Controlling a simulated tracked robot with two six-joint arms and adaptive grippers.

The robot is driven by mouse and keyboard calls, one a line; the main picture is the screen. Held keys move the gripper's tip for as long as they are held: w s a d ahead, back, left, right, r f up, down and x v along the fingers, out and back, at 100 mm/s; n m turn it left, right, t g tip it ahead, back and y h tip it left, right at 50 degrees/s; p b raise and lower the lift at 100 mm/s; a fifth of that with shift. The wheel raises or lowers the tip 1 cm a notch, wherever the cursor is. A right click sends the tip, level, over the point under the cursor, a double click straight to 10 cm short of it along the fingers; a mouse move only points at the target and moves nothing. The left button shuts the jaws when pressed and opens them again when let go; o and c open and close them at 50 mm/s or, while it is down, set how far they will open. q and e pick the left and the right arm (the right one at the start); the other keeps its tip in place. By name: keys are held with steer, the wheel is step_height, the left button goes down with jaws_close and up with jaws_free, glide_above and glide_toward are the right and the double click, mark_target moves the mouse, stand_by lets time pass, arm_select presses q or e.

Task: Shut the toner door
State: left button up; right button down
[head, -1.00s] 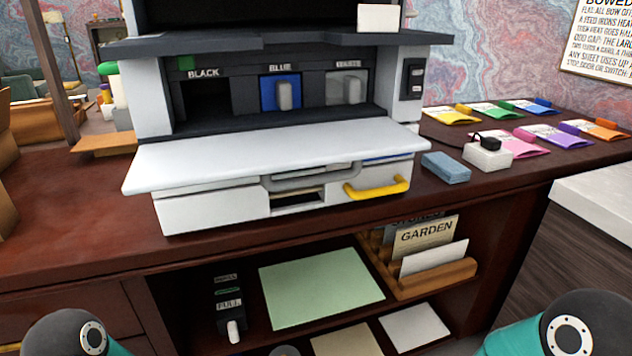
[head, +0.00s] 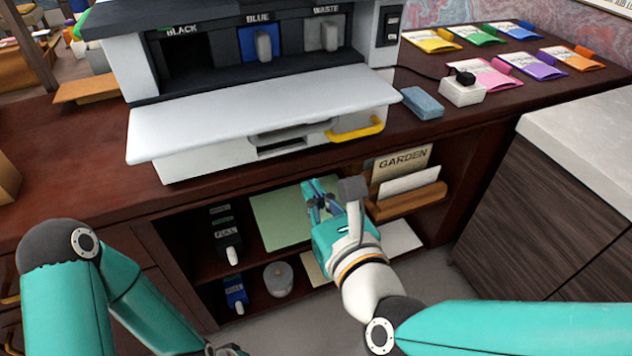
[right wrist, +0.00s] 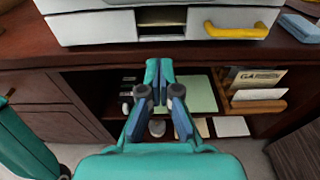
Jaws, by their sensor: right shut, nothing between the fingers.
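The toner door (head: 250,112) is a long white flap on the front of the printer. It is folded down and open, sticking out nearly level below the toner bays. The bays show a dark BLACK slot (head: 186,62), a BLUE cartridge (head: 263,45) and a grey WASTE unit (head: 325,35). My right gripper (head: 313,188) is shut and empty. It is in front of the desk's open shelf, below the door and apart from it. In the right wrist view its fingertips (right wrist: 159,70) are together. Only a dark bit of my left gripper may show at the bottom edge.
Below the door is a white drawer with a yellow handle (head: 355,128). A blue block (head: 422,103) and a white box (head: 462,92) lie to the right. The shelf holds a green sheet (head: 275,222), a card holder (head: 405,205) and toner bottles. A pale counter stands at right.

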mark_target(269, 117)
steer(key=x, duration=0.9)
steer(key=r+p, duration=0.1)
steer(key=r, duration=0.1)
steer(key=s+r, duration=0.1)
steer(key=r, duration=0.1)
steer(key=shift+s+d+p, duration=0.2)
steer(key=shift+s+p, duration=0.05)
steer(key=shift+p, duration=0.1)
